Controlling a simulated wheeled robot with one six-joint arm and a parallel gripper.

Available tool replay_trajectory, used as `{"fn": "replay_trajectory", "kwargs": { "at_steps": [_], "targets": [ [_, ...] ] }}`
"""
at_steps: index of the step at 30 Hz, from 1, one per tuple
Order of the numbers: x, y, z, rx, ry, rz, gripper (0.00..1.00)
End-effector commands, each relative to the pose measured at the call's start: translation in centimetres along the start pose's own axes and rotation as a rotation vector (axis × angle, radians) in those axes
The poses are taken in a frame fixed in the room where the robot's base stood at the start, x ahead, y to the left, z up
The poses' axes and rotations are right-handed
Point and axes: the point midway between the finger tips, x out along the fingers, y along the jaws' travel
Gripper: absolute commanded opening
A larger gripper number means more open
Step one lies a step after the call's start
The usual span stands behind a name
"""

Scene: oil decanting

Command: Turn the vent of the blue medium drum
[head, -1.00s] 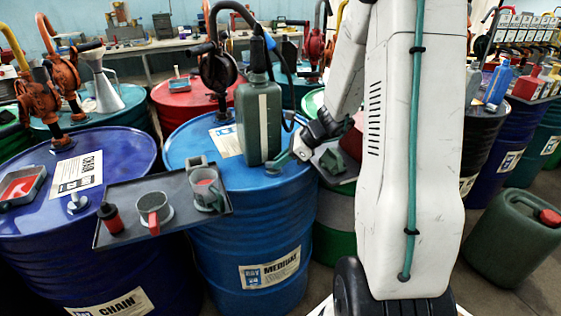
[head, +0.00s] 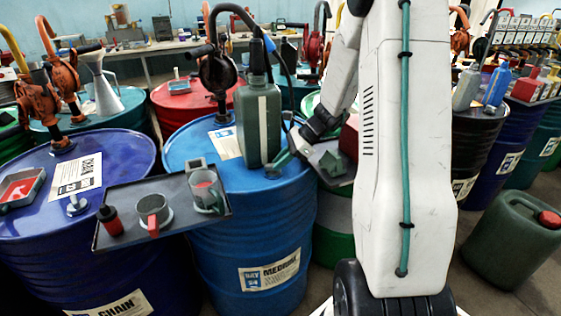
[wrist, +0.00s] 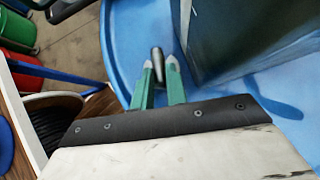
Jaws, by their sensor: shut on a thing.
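The blue medium drum (head: 205,262) stands at centre in the head view, its label facing me. My gripper (head: 272,172) is low over the right part of its lid, beside a dark green canister (head: 259,122). In the wrist view the green fingers of my gripper (wrist: 159,68) are shut on the vent (wrist: 157,57), a small grey metal piece on the blue lid (wrist: 128,38). The vent's top shows between the fingertips; its lower part is hidden. In the head view the vent cannot be made out behind the fingers.
The dark green canister (wrist: 225,35) stands close to the fingers in the wrist view. A dark tray (head: 150,225) with mugs reaches over the drum's front left. The dark blue chain drum (head: 30,245) is at left. A green jerrycan (head: 510,240) stands on the floor at right.

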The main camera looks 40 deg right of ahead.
Motion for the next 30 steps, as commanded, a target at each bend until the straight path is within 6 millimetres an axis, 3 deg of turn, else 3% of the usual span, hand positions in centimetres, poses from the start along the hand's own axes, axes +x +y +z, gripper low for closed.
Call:
{"fn": "replay_trajectory", "kwargs": {
  "at_steps": [1, 3, 13, 24, 30],
  "targets": [
    [0.0, 0.0, 0.1, 0.0, -0.001, 0.0, 0.23],
    [0.0, 0.0, 0.1, 0.0, -0.001, 0.0, 0.36],
    [-0.5, -0.1, 0.0, 0.0, -0.001, -0.002, 0.36],
    [-6.2, -0.1, 0.1, 0.0, 0.0, -0.004, 0.36],
    [-7.7, 0.0, 0.1, 0.0, -0.001, -0.001, 0.36]
  ]
}}
